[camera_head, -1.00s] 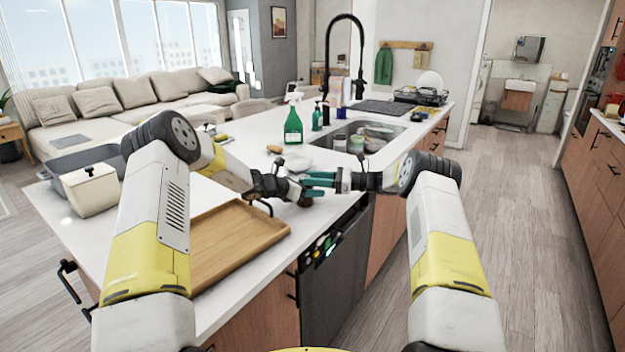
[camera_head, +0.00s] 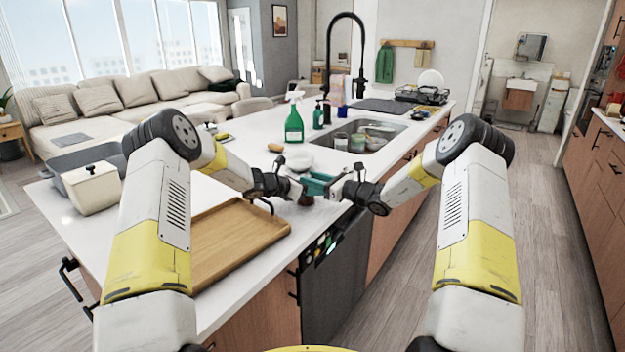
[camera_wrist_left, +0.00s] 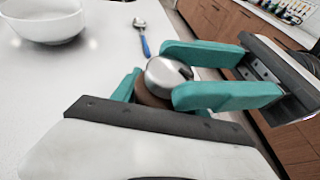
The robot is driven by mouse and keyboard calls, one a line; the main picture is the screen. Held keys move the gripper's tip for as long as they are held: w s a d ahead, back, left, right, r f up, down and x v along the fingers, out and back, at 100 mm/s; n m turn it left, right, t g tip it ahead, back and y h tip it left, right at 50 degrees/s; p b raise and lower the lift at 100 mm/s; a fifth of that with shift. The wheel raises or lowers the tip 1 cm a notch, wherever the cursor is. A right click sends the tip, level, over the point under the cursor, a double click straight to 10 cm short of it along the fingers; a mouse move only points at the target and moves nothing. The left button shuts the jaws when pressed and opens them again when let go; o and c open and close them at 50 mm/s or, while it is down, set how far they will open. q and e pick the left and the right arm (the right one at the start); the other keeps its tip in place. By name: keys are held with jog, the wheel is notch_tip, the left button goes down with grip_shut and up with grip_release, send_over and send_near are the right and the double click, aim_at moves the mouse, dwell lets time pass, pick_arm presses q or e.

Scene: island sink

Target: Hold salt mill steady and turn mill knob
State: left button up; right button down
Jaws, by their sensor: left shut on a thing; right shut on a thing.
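The salt mill (camera_wrist_left: 150,97) stands upright near the counter's edge, with a brown body and a silver knob (camera_wrist_left: 165,75) on top. In the head view it is mostly hidden behind the grippers; a bit of its brown body (camera_head: 306,200) shows. My left gripper (camera_head: 297,190) is shut on the mill body from the left; its teal fingers are partly hidden in the left wrist view. My right gripper (camera_head: 312,184) comes in from the right, its teal fingers on either side of the knob and shut on it, as the left wrist view (camera_wrist_left: 188,75) also shows.
A wooden tray (camera_head: 240,248) lies left of the mill. A white bowl (camera_wrist_left: 45,22) and a blue-handled spoon (camera_wrist_left: 143,38) lie on the counter behind it. A green spray bottle (camera_head: 294,124) stands near the sink (camera_head: 350,140). The counter edge is close in front.

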jog(key=shift+w+d, duration=0.1)
jog(key=c, duration=1.2)
grip_release()
